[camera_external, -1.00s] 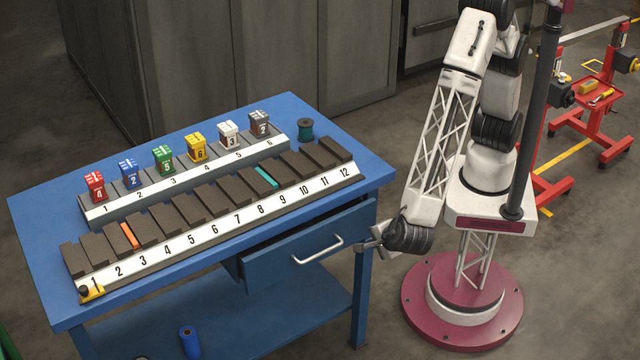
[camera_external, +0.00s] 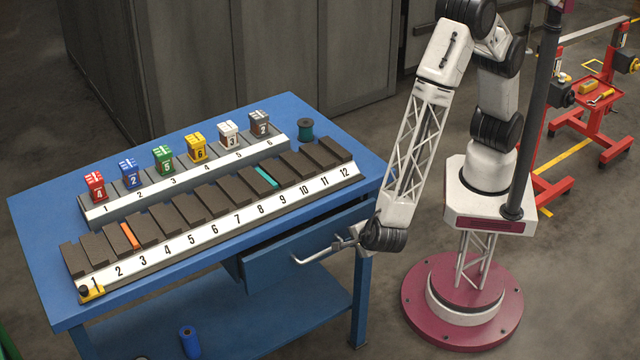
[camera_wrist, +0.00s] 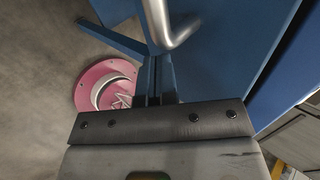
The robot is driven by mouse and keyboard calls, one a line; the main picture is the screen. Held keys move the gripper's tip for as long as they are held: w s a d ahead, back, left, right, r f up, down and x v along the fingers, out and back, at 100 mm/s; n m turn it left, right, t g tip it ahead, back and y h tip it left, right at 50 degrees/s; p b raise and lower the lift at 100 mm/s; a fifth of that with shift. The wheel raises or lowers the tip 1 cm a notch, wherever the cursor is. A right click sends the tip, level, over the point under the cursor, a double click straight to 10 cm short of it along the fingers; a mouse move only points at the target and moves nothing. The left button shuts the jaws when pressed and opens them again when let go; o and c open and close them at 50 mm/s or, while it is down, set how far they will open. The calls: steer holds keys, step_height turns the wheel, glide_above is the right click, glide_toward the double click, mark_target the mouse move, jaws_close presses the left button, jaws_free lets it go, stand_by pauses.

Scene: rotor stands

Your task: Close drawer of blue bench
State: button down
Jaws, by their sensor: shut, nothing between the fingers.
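The blue bench (camera_external: 40,265) stands left of my arm. Its blue drawer (camera_external: 268,272) sticks out from under the top on the side facing the camera, partly open. A light metal bar handle (camera_external: 312,257) is on the drawer front. My gripper (camera_external: 340,242) is shut and empty, by the right part of the handle; the external view does not show whether they touch. In the wrist view the gripper fingers (camera_wrist: 155,75) lie close together, with the handle (camera_wrist: 165,25) just ahead of them and the blue drawer front beside it.
On the bench top stand a numbered rack with coloured blocks (camera_external: 163,157), a longer rack with dark slabs (camera_external: 215,230) and a green spool (camera_external: 305,128). A bench leg (camera_external: 361,300) is below my gripper. A blue roll (camera_external: 189,341) is on the lower shelf.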

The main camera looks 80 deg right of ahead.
mark_target(344, 227)
steer(key=shift+w+d, duration=0.75)
steer(key=shift+d, duration=0.05)
steer(key=shift+w+d, duration=2)
steer(key=shift+s+a, duration=0.35)
steer(key=shift+a, duration=0.05)
steer(key=s+a, duration=0.3)
steer(key=shift+r, duration=0.2)
steer(key=v, duration=0.9)
steer(key=shift+s+a+r, duration=0.1)
steer(key=shift+s+a, duration=0.05)
